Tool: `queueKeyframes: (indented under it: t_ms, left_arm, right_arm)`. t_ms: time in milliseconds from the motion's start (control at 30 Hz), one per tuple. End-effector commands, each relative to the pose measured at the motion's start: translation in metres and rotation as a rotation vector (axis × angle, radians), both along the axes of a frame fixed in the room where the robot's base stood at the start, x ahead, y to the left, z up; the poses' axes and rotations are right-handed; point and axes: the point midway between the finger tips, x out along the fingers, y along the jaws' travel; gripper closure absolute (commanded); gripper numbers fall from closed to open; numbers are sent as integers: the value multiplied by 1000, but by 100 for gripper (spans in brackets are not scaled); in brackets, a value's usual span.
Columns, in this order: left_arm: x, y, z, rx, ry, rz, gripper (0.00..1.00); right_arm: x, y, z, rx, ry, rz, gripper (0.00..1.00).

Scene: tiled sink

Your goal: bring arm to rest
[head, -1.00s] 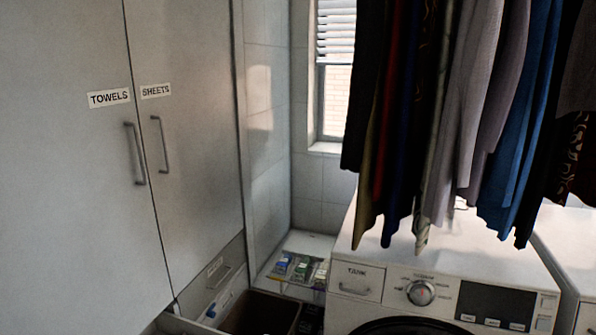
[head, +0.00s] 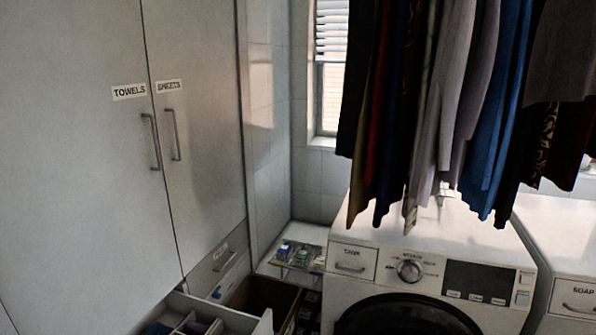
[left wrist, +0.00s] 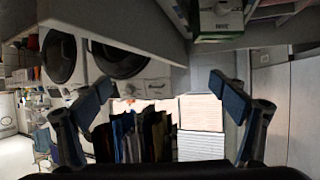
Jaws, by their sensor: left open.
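My left gripper (left wrist: 162,105) shows in the left wrist view, with its two blue-padded fingers spread wide apart. It is open and nothing is between the fingers. The wrist picture appears upside down or strongly tilted. Neither of my grippers shows in the head view, and my right gripper is not seen in any view.
Tall cabinets labelled TOWELS (head: 129,91) and SHEETS stand at left. An open drawer (head: 205,312) with dividers sticks out below. A white washing machine (head: 455,247) stands right, under hanging clothes (head: 440,100). A small clear tray (head: 297,256) holds packets by the wall.

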Motion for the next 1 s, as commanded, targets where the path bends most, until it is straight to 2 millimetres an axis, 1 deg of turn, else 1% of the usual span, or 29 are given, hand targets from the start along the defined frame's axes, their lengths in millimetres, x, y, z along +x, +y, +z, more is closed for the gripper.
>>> queueKeyframes:
  t_ms: [33,100,200,267,400,500,533,633,733,1000]
  left_arm:
    - [-2,-12,-3,-1,5,4,11]
    - [-4,-26,-8,7,10,13,11]
    - [-6,-48,-13,20,18,29,11]
    - [-9,-62,-16,28,28,43,11]
    - [-19,-100,-19,59,59,92,11]
    - [-30,-121,-18,92,100,146,11]
    - [-33,-125,-17,104,113,163,11]
    - [-48,-131,-14,146,173,226,11]
    - [-68,-127,-12,191,250,292,11]
    - [-138,-93,-11,303,496,437,11]
  right_arm:
    - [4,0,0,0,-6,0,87]
    - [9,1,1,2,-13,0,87]
    - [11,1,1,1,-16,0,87]
    - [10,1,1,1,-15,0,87]
    - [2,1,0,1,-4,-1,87]
    - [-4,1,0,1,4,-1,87]
    - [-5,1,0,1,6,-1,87]
    - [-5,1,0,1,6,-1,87]
    - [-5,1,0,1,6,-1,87]
    - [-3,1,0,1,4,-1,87]
